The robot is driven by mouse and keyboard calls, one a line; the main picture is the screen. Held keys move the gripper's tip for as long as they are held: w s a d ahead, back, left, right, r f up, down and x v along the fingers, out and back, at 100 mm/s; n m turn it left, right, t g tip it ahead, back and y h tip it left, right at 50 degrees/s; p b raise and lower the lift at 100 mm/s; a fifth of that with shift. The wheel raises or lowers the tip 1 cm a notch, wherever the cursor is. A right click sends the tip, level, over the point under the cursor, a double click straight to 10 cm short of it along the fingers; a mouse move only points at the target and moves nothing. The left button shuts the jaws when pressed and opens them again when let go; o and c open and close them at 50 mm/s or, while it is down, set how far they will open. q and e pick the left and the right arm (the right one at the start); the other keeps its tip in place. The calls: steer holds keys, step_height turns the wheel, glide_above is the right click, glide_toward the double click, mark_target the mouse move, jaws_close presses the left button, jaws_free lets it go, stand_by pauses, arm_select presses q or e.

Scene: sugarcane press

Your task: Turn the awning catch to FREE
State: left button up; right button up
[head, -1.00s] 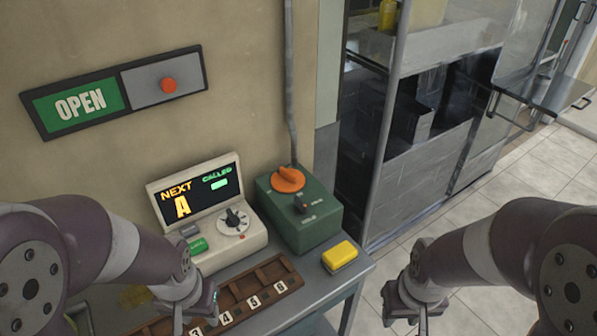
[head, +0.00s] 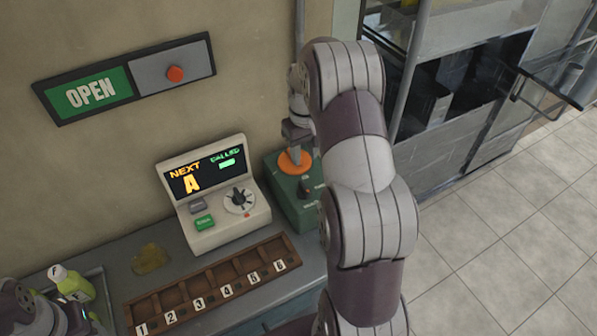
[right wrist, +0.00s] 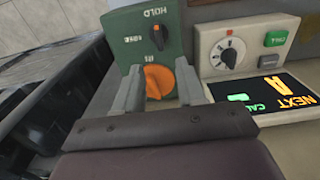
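The green box (head: 279,188) stands on the bench right of the cream console and carries an orange knob (head: 294,161) and a small black catch (right wrist: 157,38). In the right wrist view the black catch's orange-marked end points toward the word HOLD; a smaller, blurred label is beside it. My right gripper (right wrist: 159,64) is open, its two fingers on either side of the orange knob (right wrist: 158,82); contact is not clear. My right arm hides the box's right side in the head view. My left gripper (head: 75,322) is at the lower left, its fingers unclear.
The cream console (head: 215,205) shows NEXT A. A numbered wooden tray (head: 215,283) lies in front. Bottles (head: 72,283) stand at the lower left. An OPEN sign (head: 92,93) hangs on the wall. Open tiled floor (head: 500,215) is at right.

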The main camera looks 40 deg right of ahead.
mark_target(304, 185)
step_height(304, 185, down, 12)
steer(key=p, duration=0.2)
steer(key=shift+d+r+p, duration=0.15)
steer(key=shift+p, duration=0.15)
steer(key=shift+f, duration=0.3)
jaws_close()
